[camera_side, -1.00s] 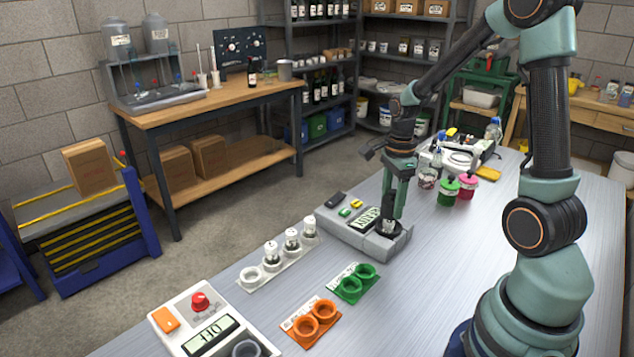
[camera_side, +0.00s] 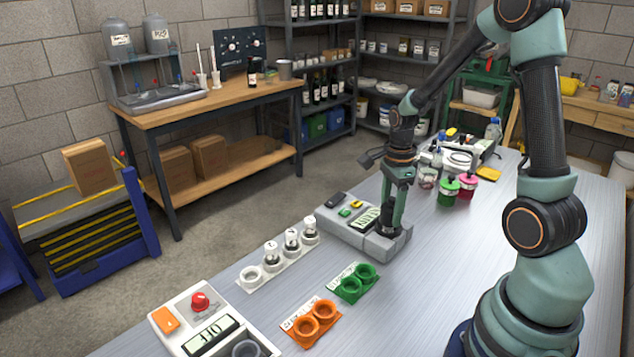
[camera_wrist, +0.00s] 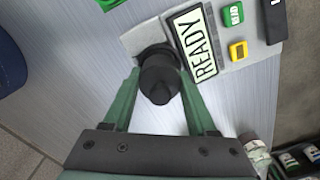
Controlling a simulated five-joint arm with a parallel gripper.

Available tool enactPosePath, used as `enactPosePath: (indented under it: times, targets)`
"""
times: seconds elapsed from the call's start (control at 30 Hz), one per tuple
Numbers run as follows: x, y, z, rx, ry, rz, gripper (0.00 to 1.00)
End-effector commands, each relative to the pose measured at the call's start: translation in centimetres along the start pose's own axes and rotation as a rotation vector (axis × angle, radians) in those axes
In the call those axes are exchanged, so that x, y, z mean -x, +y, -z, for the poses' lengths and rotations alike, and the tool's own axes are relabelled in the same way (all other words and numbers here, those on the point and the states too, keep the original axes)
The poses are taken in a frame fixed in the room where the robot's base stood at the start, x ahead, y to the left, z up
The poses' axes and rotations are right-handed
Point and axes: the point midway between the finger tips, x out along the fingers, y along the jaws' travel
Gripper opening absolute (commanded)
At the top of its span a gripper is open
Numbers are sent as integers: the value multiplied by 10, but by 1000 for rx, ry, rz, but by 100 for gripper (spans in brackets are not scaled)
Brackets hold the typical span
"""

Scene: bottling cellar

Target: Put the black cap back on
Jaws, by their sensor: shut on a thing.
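The black cap (camera_wrist: 160,80) is between the green fingers of my gripper (camera_wrist: 159,88) in the wrist view, and they are shut on it. It is over a dark round well (camera_wrist: 154,54) at the end of a grey meter (camera_wrist: 225,62), whose display (camera_wrist: 203,45) reads READY. The cap covers most of the well, so I cannot tell whether it is fully seated. In the side view my gripper (camera_side: 386,222) is down at the right end of the same meter (camera_side: 348,234), and the cap is barely visible there.
A white rack (camera_side: 279,272) with several wells holds white-topped vials, its front-left well empty. Green (camera_side: 352,286) and orange (camera_side: 309,325) racks stand empty nearby. A box reading OFF (camera_side: 208,335) is at front. Green (camera_side: 447,193) and pink (camera_side: 467,188) jars stand behind the meter.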

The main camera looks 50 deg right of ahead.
Motion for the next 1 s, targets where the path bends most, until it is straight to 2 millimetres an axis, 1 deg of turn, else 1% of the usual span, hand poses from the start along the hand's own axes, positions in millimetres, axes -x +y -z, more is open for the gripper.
enactPosePath:
  times: [0.4,1.0]
  targets:
    - [0,0,0,0,0,0,5]
    - [-12,0,0,0,0,-1,5]
